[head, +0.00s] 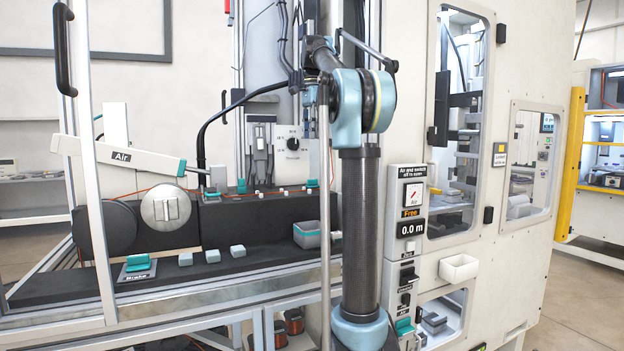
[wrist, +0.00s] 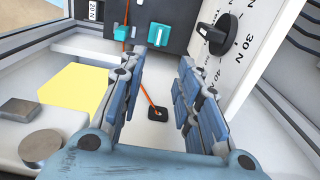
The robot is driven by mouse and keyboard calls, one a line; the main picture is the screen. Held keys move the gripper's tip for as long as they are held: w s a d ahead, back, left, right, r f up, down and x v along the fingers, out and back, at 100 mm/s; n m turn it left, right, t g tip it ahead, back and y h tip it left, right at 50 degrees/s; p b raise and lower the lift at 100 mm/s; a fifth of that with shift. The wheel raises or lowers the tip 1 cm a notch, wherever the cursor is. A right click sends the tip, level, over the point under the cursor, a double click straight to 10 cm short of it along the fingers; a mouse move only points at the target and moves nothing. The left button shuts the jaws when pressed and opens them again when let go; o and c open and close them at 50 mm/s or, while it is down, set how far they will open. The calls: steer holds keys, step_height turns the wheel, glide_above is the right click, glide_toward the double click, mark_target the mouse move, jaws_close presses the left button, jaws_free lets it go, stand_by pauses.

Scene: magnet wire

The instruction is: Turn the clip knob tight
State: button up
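My gripper (wrist: 161,65) is open in the wrist view, its two blue fingers apart with nothing held between them. Beyond the fingertips is a teal knob (wrist: 158,35) with a pale bar, on a dark block. It looks like the clip knob, but I cannot be sure. Another teal piece (wrist: 121,32) is just left of it, with an orange wire (wrist: 148,97) near. The wire runs to a small black square (wrist: 157,114) on the white surface. In the head view the arm's links hide the gripper, and small teal clips (head: 241,186) sit on the dark bench ledge.
A black dial knob (wrist: 213,34) on a white panel marked in N stands close right of the fingers. A yellow pad (wrist: 73,88) lies left.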

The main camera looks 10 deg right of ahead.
mark_target(312, 182)
step_height(312, 182, down, 16)
steer(key=shift+d+f, duration=0.1)
stand_by(0.5)
jaws_close()
